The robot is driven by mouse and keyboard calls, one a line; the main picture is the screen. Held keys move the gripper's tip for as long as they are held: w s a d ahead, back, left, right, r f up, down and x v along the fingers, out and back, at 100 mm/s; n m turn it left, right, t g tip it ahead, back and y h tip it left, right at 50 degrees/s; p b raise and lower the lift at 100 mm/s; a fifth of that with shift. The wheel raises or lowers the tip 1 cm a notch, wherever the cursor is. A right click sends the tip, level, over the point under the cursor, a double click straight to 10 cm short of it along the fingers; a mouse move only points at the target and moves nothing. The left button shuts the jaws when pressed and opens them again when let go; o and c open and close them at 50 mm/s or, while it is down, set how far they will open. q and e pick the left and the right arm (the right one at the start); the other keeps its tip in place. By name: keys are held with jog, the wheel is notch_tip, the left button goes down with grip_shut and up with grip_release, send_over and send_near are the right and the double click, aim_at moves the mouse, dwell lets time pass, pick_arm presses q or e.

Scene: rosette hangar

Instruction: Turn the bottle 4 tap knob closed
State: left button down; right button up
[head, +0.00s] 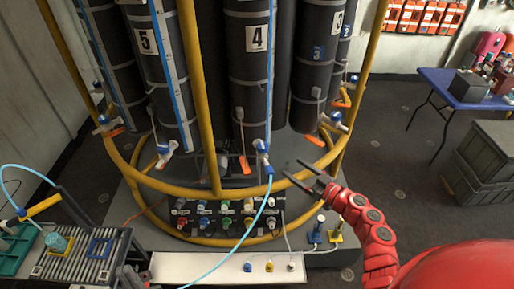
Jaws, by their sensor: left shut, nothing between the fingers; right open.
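Bottle 4 (250,75) is a tall black cylinder with a white "4" label, strapped upright in the yellow-framed rack. Its tap (262,148), white with a blue knob, sits at the bottle's foot; a light blue hose runs down from it. The knob's exact angle is too small to read. My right gripper (291,167), on the red arm, is open and empty, just right of the tap and apart from it. My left gripper (134,279) seems to be the dark shape at the bottom edge, left of the white panel; it is shut and empty, mostly cut off.
The yellow rail (215,191) curves in front of the taps. Below it is a black panel (212,214) with several coloured knobs. Bottle 5 (160,85) stands left. A slatted bench (80,262) is lower left; a blue table (455,88) and grey crates (482,165) stand right.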

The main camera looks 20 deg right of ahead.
aim_at(267, 150)
jog(key=p+x, duration=0.2)
jog(key=x, duration=1.3)
jog(key=shift+p, duration=0.3)
jog(key=shift+w+a, duration=0.35)
jog(key=shift+w, duration=0.05)
grip_shut()
